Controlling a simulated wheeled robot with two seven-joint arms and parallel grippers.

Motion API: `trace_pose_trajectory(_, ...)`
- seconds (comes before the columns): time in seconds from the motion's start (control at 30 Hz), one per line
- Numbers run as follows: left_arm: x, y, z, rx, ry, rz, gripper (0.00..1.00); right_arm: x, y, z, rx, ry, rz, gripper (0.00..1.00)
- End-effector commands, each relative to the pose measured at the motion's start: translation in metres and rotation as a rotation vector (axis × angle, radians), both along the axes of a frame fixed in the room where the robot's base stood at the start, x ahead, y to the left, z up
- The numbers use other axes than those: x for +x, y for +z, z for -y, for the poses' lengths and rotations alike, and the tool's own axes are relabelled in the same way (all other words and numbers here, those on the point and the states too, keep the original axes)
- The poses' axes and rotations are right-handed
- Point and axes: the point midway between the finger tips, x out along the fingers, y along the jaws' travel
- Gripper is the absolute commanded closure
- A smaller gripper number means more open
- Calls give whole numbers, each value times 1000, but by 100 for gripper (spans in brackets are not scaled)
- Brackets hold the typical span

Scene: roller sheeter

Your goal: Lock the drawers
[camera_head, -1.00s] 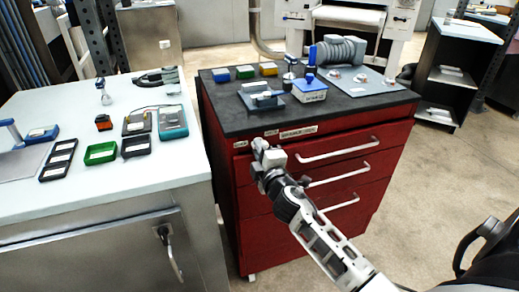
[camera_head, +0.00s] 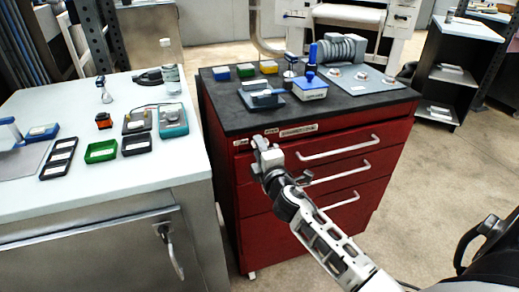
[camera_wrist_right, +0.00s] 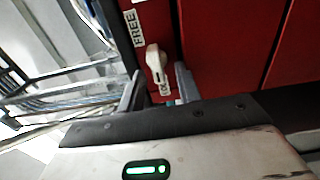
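The red drawer cabinet (camera_head: 262,215) has a dark top, and its drawers with pale bar handles (camera_head: 340,148) look closed. My right gripper (camera_head: 262,146) is at the upper left of its front. In the right wrist view, a whitish latch lever (camera_wrist_right: 156,64) sits on the red front below a "FREE" label (camera_wrist_right: 138,28). A second label, partly hidden, is at the lever's lower end. The right gripper (camera_wrist_right: 158,88) is open, with one finger on each side of the lever's lower end. I cannot tell whether they touch it. My left gripper is not in view.
A steel bench (camera_head: 90,215) with small trays and tools stands close left of the cabinet. Blocks, a blue-handled tool (camera_head: 311,62) and a grey plate (camera_head: 365,80) lie on the cabinet top. A dark shelf (camera_head: 455,70) stands at the right. Floor between is clear.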

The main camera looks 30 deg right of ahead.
Motion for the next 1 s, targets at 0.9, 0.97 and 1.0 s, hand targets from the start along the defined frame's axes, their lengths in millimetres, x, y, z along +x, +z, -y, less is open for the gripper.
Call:
trace_pose_trajectory(0.9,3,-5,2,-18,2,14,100,-119,-2,-29,5,0,-1,66)
trace_pose_trajectory(0.97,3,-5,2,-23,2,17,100,-130,-2,-31,3,-1,0,66)
trace_pose_trajectory(1.0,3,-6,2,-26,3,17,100,-136,-1,-32,3,-1,0,66)
